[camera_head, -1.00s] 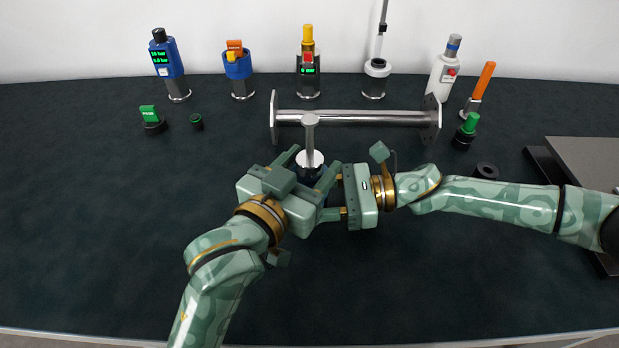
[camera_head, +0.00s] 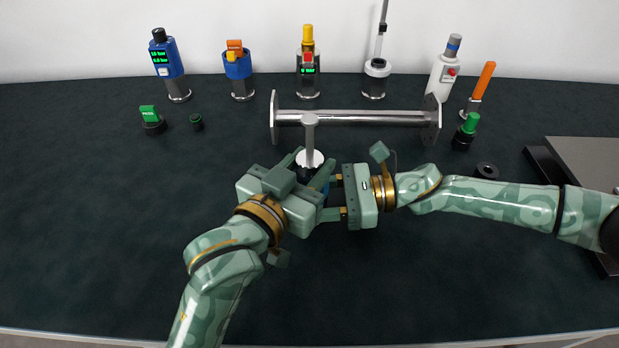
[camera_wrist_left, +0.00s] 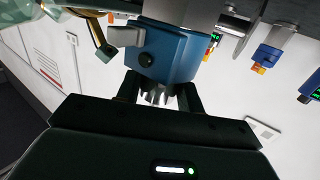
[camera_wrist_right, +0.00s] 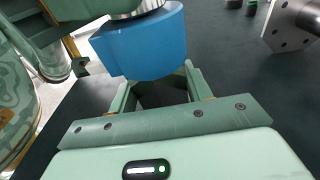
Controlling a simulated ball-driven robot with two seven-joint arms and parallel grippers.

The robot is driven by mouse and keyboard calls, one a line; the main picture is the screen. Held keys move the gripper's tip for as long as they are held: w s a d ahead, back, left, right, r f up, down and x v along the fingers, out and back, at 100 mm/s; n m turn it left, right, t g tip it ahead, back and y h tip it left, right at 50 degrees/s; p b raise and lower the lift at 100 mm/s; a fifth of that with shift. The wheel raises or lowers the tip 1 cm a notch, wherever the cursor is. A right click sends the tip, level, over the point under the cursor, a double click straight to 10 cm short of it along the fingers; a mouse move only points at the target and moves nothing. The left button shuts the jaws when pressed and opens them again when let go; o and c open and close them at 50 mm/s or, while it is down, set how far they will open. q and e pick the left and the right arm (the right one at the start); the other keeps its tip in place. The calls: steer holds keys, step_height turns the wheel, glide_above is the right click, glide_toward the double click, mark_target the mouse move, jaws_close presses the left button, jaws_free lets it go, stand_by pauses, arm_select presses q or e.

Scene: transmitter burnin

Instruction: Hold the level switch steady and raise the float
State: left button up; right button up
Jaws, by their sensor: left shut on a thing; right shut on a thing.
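The level switch (camera_head: 310,158) stands upright in front of the steel pipe, with a grey T-shaped stem over a white disc, a black collar and a blue body. My left gripper (camera_head: 308,168) is shut on it from the front, one finger on each side. Its blue housing (camera_wrist_left: 172,52) shows in the left wrist view, with a shiny metal part between the fingers. My right gripper (camera_head: 333,197) is shut at the right side of the switch. In the right wrist view its fingers reach to the blue housing (camera_wrist_right: 145,45). The exact contacts are hidden, and I cannot single out the float.
A steel flanged pipe (camera_head: 360,118) lies just behind. Several instruments line the back, including a blue one (camera_head: 166,60) and a white one (camera_head: 443,75). A green-topped knob (camera_head: 467,130) and a black ring (camera_head: 487,170) lie right. The front table is clear.

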mark_target(308, 138)
arm_select(q)
steer(key=shift+r, duration=3)
steer(key=o, duration=0.9)
steer(key=shift+v, duration=2.55)
steer(key=shift+f, duration=0.1)
